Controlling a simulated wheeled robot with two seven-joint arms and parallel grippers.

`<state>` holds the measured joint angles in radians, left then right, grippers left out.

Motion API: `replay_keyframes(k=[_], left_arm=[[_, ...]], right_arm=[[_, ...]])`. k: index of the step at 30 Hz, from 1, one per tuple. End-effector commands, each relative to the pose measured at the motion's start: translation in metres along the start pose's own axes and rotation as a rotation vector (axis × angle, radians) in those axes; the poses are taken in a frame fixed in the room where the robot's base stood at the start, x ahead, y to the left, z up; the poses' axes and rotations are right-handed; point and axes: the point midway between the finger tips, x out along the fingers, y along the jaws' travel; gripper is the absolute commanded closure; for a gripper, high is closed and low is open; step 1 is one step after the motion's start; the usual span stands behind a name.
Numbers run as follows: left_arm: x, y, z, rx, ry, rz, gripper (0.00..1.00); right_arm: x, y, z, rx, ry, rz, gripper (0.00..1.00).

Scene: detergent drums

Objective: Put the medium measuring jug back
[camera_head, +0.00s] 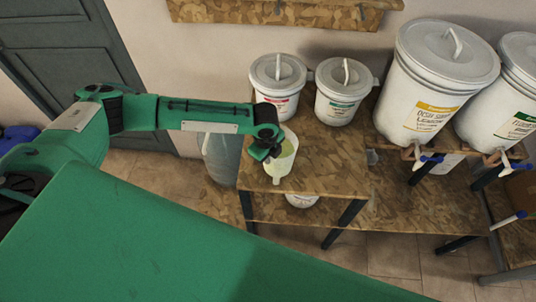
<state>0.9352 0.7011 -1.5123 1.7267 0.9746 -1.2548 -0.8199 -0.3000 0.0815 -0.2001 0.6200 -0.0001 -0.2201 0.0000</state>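A pale, translucent measuring jug (284,166) with a yellow-green tint stands or hangs at the front left of the wooden bench top (325,165). I cannot tell whether its base touches the wood. My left gripper (268,155) is at the jug's left side, near its rim, and overlaps it in the picture. Its fingers are dark and small, so I cannot tell whether they are closed on the jug wall. No marking shows whether this jug is the medium one. My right gripper is out of view.
Two small white lidded drums (277,90) (341,95) stand behind the jug. Large drums with taps (440,75) (515,90) stand at the right. A white container (301,200) sits on the lower shelf (400,215). The bench top right of the jug is clear.

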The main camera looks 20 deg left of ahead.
Motion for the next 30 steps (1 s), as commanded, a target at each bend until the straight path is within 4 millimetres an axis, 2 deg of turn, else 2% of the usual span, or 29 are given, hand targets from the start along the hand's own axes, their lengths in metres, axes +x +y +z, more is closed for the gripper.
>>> replay_keyframes(k=[9, 13, 24, 26, 30], left_arm=[[0.001, -0.002, -0.001, 0.000, 0.002, -0.005, 1.00], [0.002, 0.000, 0.000, 0.000, 0.001, -0.001, 0.76], [-0.002, -0.001, 0.000, 0.000, 0.000, -0.002, 0.76], [-0.008, -0.001, 0.000, 0.000, 0.002, -0.004, 0.76], [-0.032, -0.001, 0.000, -0.001, 0.001, -0.006, 0.76]], right_arm=[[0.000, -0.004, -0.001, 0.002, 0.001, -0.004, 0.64], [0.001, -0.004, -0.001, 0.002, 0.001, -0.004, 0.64], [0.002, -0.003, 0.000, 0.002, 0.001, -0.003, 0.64], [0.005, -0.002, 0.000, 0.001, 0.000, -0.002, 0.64], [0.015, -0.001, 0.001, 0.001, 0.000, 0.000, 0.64]])
